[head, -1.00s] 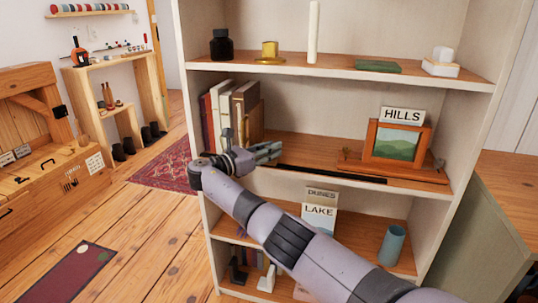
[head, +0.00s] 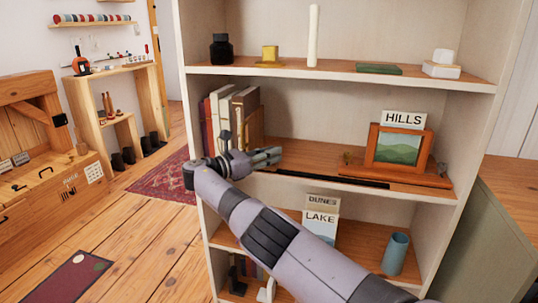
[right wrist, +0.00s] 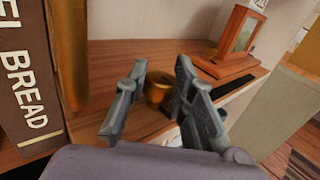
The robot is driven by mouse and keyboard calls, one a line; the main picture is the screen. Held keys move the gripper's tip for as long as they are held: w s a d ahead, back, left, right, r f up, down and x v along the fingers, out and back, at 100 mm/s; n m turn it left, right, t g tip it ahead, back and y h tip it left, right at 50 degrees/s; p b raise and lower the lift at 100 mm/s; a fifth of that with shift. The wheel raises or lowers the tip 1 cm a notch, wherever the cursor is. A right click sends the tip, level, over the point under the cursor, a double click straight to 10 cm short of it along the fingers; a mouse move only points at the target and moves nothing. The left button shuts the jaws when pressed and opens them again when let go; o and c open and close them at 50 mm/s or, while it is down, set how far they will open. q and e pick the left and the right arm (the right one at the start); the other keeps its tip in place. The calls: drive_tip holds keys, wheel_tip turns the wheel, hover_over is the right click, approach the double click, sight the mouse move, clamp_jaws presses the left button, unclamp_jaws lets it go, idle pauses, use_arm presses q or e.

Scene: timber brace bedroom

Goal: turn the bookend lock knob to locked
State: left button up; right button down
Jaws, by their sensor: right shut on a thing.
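A brass-coloured knob (right wrist: 157,88) shows between the fingers of my right gripper (right wrist: 159,92) in the right wrist view. The fingers are shut on it, one on each side. In the head view my right gripper (head: 268,156) is at the middle shelf, just right of the row of books, and hides the knob. A tan upright piece (right wrist: 66,50) stands left of the fingers in the wrist view, beside a brown book marked BREAD (right wrist: 25,85). The knob's lock position cannot be read. My left gripper is not in view.
A black strip (head: 335,179) runs along the middle shelf's front edge. A framed picture (head: 396,147) stands right, with a HILLS card (head: 404,119) above it. The lower shelf holds a LAKE book (head: 320,229) and a blue cup (head: 395,253). Open shelf lies between knob and frame.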

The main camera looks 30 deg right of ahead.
drive_tip(key=c, duration=1.3)
unclamp_jaws()
drive_tip(key=shift+c, duration=0.2)
wheel_tip(320, 180, up, 10)
